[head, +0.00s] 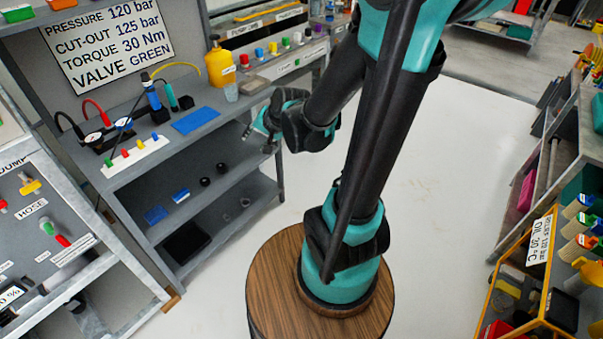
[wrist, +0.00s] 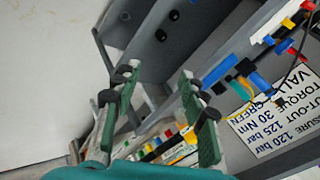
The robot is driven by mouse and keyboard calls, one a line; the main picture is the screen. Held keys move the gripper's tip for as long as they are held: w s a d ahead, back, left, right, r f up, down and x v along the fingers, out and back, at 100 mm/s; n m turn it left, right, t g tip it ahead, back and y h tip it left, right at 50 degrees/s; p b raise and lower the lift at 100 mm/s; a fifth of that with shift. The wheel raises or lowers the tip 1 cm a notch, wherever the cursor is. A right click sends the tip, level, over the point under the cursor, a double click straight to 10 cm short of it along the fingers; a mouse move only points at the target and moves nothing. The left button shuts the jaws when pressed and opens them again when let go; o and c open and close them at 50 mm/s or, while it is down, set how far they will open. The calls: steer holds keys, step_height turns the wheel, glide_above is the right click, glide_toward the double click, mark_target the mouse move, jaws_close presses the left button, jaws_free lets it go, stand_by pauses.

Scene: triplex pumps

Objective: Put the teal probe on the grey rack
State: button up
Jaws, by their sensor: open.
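The teal probe (head: 171,97) stands upright on the left workbench in the head view, between a blue-and-black probe (head: 152,98) and a small black block (head: 186,102). I cannot tell what holds its lower end. I cannot single out a grey rack for sure. My gripper (head: 257,131) is to the right of the bench's front edge, apart from the probe. In the wrist view my gripper (wrist: 158,76) has its fingers spread, with nothing between them.
The grey bench (head: 130,170) also bears a blue mat (head: 196,121), a white strip with coloured pegs (head: 135,155), gauges with cables and a yellow bottle (head: 220,66). Lower shelves hold small items. A round wooden stand (head: 270,290) is under my arm. White floor is clear to the right.

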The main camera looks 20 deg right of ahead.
steer(key=s+d+f+n+g+h, duration=0.2)
steer(key=s+d+n, duration=0.4)
steer(key=s+d, duration=0.4)
steer(key=s+f+h, duration=0.1)
steer(key=s+f, duration=0.1)
steer(key=s, duration=0.2)
steer(key=shift+g+h, duration=0.4)
